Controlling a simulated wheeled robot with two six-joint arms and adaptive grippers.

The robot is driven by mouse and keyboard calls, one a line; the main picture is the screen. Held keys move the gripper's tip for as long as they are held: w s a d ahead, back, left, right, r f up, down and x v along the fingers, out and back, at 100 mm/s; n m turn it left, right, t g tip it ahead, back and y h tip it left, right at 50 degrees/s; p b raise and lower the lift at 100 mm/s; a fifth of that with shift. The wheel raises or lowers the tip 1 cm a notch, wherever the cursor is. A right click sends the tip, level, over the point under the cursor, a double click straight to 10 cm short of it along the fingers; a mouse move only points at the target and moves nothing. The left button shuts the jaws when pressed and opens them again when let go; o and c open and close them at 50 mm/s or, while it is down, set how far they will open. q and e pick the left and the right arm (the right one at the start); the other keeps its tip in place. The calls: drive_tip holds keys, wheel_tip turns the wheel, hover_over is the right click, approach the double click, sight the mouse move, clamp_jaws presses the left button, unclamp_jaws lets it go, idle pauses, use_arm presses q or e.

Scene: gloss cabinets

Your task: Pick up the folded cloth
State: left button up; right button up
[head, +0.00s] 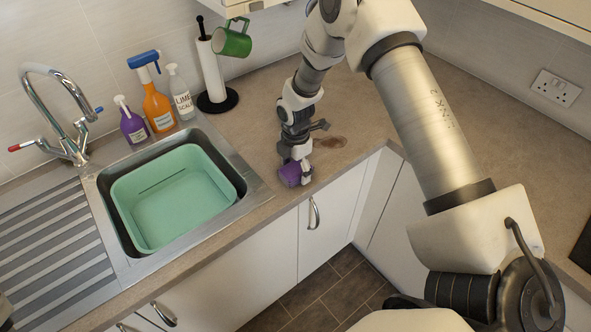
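A small purple bundle (289,174), which looks like the folded cloth, is at the counter's front edge, right of the sink. My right gripper (302,172) points down at it, with its fingers at the cloth's right side. The fingers overlap the cloth in the picture. The view is too small to tell whether they are closed on it, or whether the cloth rests on the counter.
A brown stain (331,142) marks the worktop (255,125) beside my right gripper. A green basin (180,205) sits in the sink. A spray bottle (156,105) and other bottles stand behind it. A green mug (232,42) overlaps a paper-roll holder (208,70). The right worktop is mostly clear.

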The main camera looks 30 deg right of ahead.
sight(296, 167)
drive_tip(key=shift+s+r, duration=0.15)
drive_tip(key=shift+s, duration=0.05)
drive_tip(key=c, duration=0.7)
drive_tip(key=shift+c, duration=0.4)
drive_tip(key=shift+w, duration=0.1)
drive_tip(key=shift+w+r+b, duration=0.15)
drive_tip(key=shift+r+b, duration=0.25)
drive_tip(key=shift+b, duration=0.05)
wheel_tip(296, 167, up, 2)
drive_tip(key=shift+r+b, duration=0.1)
drive_tip(key=shift+b, duration=0.5)
drive_tip(key=s+a+r+b, duration=0.1)
drive_tip(key=s+a+b, duration=0.2)
drive_tip(key=s+a, duration=0.5)
drive_tip(key=s, duration=0.5)
drive_tip(key=shift+s+a+r, duration=0.2)
drive_tip(key=shift+s+r, duration=0.2)
